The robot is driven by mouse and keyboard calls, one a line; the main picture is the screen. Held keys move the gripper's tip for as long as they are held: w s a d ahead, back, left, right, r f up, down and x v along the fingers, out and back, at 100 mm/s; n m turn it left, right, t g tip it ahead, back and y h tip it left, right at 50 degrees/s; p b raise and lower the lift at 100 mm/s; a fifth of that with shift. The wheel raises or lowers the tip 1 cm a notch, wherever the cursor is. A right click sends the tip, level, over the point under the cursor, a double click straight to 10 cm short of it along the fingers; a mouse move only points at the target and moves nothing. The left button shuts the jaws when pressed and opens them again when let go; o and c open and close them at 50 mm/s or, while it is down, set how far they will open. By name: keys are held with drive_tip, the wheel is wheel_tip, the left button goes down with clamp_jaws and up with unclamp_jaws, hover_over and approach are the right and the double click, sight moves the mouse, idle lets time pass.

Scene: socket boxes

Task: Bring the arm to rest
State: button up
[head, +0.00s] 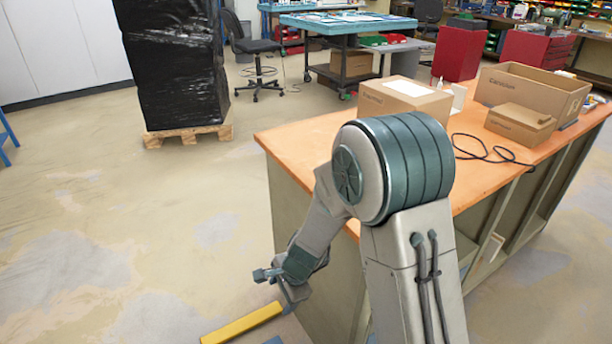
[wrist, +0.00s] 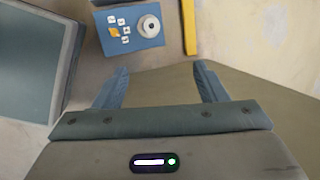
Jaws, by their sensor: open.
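My arm (head: 375,190) is bent in the head view, with its forearm angled down to the left beside the workbench (head: 290,135). My gripper (head: 272,287) hangs low at the left of the bench, below the height of its top. In the wrist view my gripper (wrist: 161,68) has its two blue fingers spread wide apart. Nothing is between them. The gripper looks apart from the bench, though the exact gap is hard to tell.
On the bench are a closed carton (head: 405,100), an open carton (head: 535,88), a smaller box (head: 519,125) and a black cable (head: 490,150). A black-wrapped pallet load (head: 175,65) stands at the back left. The floor (head: 130,230) to the left is clear.

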drive_tip(key=s+d+r+n+p, duration=0.2)
drive_tip(key=d+r+n+p, duration=0.15)
drive_tip(key=r, duration=0.65)
drive_tip(key=s+d+r+n+p, duration=0.25)
drive_tip(key=d+r, duration=0.25)
drive_tip(key=r, duration=0.6)
drive_tip(key=s+d+r+n+h+p, duration=0.2)
drive_tip(key=s+d+r+n+p, duration=0.1)
drive_tip(key=s+d+r, duration=0.2)
drive_tip(key=s+d+r+n+t+h+p, duration=0.1)
drive_tip(key=s+d+r+n+p, duration=0.1)
drive_tip(key=s+d+r+p, duration=0.2)
drive_tip(key=s+d+r, duration=0.1)
drive_tip(key=d+r, duration=0.2)
drive_tip(key=r, duration=0.3)
drive_tip(key=shift+s+d+n+h, duration=0.15)
drive_tip(key=shift+s+n+h, duration=0.1)
drive_tip(key=shift+n+h, duration=0.15)
